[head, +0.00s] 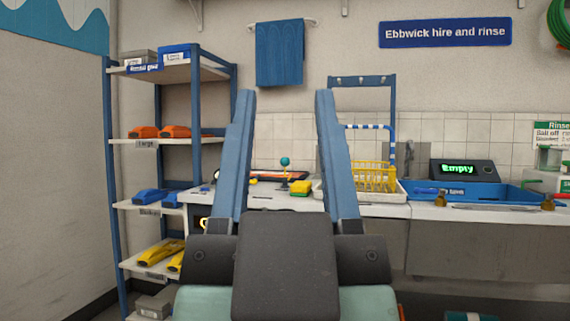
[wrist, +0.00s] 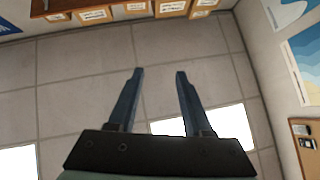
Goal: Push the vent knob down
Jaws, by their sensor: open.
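A small teal ball on a thin post (head: 285,161) stands on the counter in the head view. It shows between my gripper's fingers, further back. It may be the vent knob, but I cannot tell for sure. My gripper (head: 285,93) is open and empty, with two blue fingers pointing up in the head view.
A blue tray (head: 482,190) is at right, by a display reading "Empty" (head: 463,169). Blue-framed shelves (head: 171,72) stand left.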

